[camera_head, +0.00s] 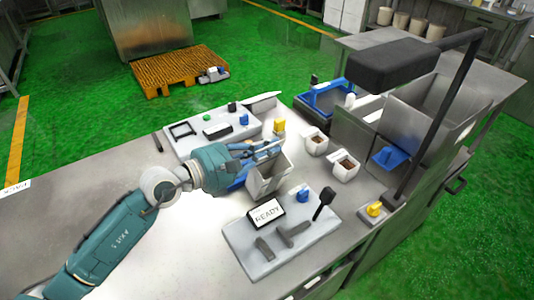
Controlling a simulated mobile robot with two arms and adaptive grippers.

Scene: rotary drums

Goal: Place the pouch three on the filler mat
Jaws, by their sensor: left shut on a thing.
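My left gripper (268,149) reaches in from the left over the steel table and is shut at the top of a pale grey, open-topped pouch (267,183). The pouch looks upright; I cannot tell whether its base touches the table. Two white pouches with brown contents stand to its right, one farther back (316,147) and one nearer (345,172). No number shows on any of them. A blue patch (238,180) shows beside the held pouch, partly hidden by my gripper; I cannot tell whether it is the filler mat. My right gripper is not in view.
A grey board with a READY sign (267,213), dark bars and a black-knobbed lever (323,202) lies at the front. Another board (202,134) lies behind my gripper. A steel machine with a dark overhead arm (391,64) stands right. The table's left (100,175) is clear.

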